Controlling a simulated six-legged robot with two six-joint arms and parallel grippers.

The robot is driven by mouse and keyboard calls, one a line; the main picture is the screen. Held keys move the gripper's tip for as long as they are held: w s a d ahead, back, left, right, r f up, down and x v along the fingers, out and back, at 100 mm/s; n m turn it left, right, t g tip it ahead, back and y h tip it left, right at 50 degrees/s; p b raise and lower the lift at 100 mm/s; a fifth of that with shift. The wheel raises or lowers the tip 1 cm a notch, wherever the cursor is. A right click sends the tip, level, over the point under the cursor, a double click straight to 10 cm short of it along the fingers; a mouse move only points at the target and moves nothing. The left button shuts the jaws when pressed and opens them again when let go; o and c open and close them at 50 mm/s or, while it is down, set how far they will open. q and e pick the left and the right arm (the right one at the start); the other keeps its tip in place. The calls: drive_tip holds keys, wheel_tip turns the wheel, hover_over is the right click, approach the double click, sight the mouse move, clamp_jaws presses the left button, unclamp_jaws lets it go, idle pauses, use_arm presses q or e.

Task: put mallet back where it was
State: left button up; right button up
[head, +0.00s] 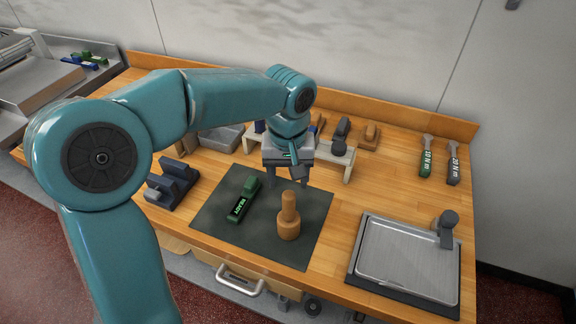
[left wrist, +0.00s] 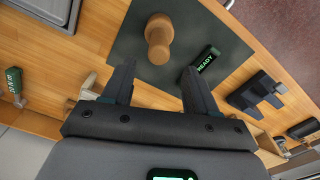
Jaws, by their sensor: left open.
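A wooden mallet (head: 289,222) stands upright on the dark mat (head: 262,252), its wide head down and its handle up. In the left wrist view the mallet (left wrist: 158,40) is seen from above, beyond the fingertips. My left gripper (head: 288,180) is open and empty, above the back part of the mat and behind the mallet, apart from it. Its two fingers (left wrist: 159,75) show spread in the left wrist view. A green and black device marked READY (head: 243,200) lies on the mat, left of the mallet. My right gripper is not in view.
Behind my gripper is a pale raised rack (head: 346,172), partly hidden by my arm. A dark block-shaped holder (head: 172,185) sits left of the mat. A clear-topped tray (head: 408,262) stands at the right, with tools marked 10 Nm (head: 426,157) and 20 Nm (head: 453,165) behind it.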

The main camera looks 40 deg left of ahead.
use_arm(q)
wheel_tip(320, 180, up, 3)
drive_tip(key=shift+w+f, duration=0.1)
drive_tip(key=shift+f, duration=0.05)
drive_tip(key=shift+r, duration=0.55)
drive_tip(key=shift+s, duration=0.2)
